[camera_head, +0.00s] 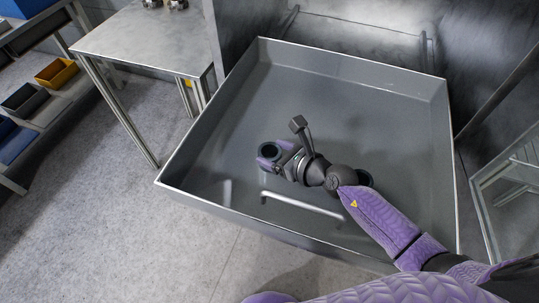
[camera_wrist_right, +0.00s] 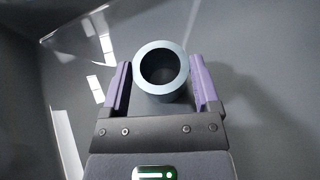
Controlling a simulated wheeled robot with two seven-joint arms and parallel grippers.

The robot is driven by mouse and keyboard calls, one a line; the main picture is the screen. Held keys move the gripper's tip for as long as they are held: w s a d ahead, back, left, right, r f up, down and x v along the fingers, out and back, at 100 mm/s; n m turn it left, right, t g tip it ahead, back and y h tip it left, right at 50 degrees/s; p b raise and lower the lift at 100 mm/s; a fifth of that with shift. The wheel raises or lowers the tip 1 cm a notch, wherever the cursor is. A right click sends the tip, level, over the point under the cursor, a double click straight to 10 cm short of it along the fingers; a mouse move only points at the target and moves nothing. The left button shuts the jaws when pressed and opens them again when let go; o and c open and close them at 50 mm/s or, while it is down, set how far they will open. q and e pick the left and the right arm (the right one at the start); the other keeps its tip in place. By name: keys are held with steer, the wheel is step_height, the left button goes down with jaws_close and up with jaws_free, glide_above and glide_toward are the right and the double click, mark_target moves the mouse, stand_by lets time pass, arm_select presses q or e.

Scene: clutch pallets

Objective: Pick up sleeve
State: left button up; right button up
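A grey hollow sleeve (camera_head: 270,149) stands upright in the large grey tray, left of its middle, in the head view. In the right wrist view the sleeve (camera_wrist_right: 161,88) shows its round open end between my fingers. My right gripper (camera_head: 268,157) reaches down into the tray with its purple fingers on either side of the sleeve. In the wrist view my right gripper (camera_wrist_right: 161,83) is open around it, with a narrow gap seen at each side. My left gripper is not in view.
A metal table (camera_head: 150,40) stands at left, with bins on a shelf beyond. Much of the tray floor is clear.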

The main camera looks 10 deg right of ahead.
jaws_close()
